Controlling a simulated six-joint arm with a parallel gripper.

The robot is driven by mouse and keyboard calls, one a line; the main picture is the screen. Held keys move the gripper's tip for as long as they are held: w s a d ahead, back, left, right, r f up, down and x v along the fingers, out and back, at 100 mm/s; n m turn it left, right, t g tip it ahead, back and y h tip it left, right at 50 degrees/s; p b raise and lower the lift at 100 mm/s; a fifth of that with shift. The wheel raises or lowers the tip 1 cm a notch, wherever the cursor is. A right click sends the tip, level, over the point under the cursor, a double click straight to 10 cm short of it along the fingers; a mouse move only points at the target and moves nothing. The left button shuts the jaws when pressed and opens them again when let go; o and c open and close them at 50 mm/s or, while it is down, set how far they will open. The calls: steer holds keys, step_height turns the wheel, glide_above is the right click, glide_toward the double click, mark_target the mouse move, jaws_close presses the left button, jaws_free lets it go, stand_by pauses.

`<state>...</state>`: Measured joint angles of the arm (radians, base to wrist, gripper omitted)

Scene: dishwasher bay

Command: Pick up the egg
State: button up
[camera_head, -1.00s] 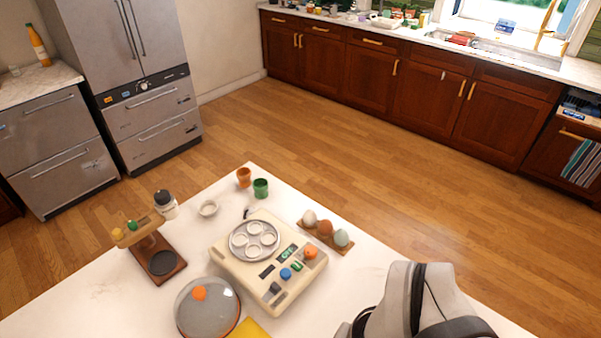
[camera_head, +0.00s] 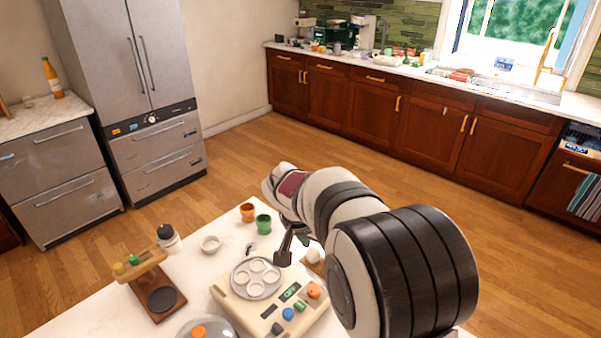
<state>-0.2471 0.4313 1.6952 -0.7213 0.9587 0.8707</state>
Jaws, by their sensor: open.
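A white egg (camera_head: 314,255) shows at the back right of the white table, partly covered by my arm. The brown egg, the pale green egg and the wooden holder are hidden behind my arm. My gripper (camera_head: 287,250) is over the table just left of the white egg, its dark fingers pointing down beside the egg cooker (camera_head: 262,310). It is open, and I see nothing held in it. I cannot tell whether it touches the egg.
An orange cup (camera_head: 247,212), a green cup (camera_head: 263,224) and a small white bowl (camera_head: 211,244) stand behind the cooker. A wooden stand (camera_head: 160,292) and a shaker (camera_head: 167,238) are at left. A glass lid (camera_head: 205,328) lies in front.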

steer(key=t, duration=0.1)
glide_toward(313, 250)
steer(key=x, duration=1.1)
steer(key=shift+w+f, duration=0.15)
steer(key=c, duration=0.5)
